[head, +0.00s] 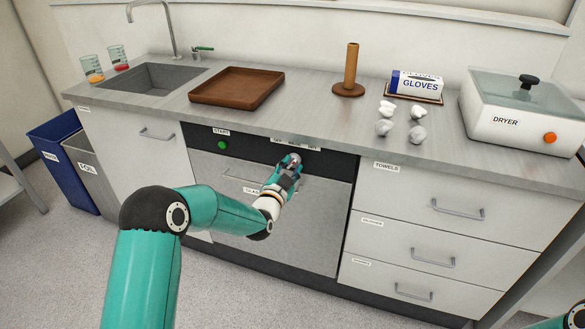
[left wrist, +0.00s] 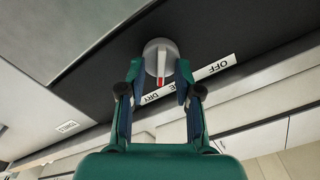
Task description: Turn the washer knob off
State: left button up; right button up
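The washer knob (left wrist: 160,57) is a round grey dial with a red pointer on the black panel, seen in the left wrist view. Its pointer is toward the white label strip (left wrist: 215,68), at the middle label or between it and DRY, not toward OFF. My left gripper (left wrist: 161,66) has one finger on each side of the knob, very close to its rim. I cannot tell whether the fingers press on it. In the head view, my left gripper (head: 291,160) is at the washer (head: 325,215) and hides the knob. My right gripper is out of view.
A green START button (head: 222,145) is at the panel's left end. The counter above holds a brown tray (head: 236,87), a wooden stand (head: 350,75), a gloves box (head: 417,84) and a dryer (head: 520,125). Drawers (head: 440,195) stand right of the washer.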

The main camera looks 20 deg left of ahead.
pick_arm(q)
grip_shut()
jog(key=n+b, duration=0.3)
jog(key=b, duration=0.2)
jog(key=n+b, duration=0.4)
jog(key=b, duration=0.1)
jog(key=n+b, duration=0.4)
jog(key=b, duration=0.2)
jog(key=shift+a+f, duration=0.2)
jog(key=shift+f, duration=0.15)
jog(key=shift+r+n+b, duration=0.15)
jog(key=shift+n+b, duration=1.2)
jog(key=shift+n, duration=0.15)
jog(key=shift+a, duration=0.1)
jog(key=shift+c, duration=0.3)
grip_release()
jog(key=shift+o, duration=0.3)
jog(key=shift+r, duration=0.15)
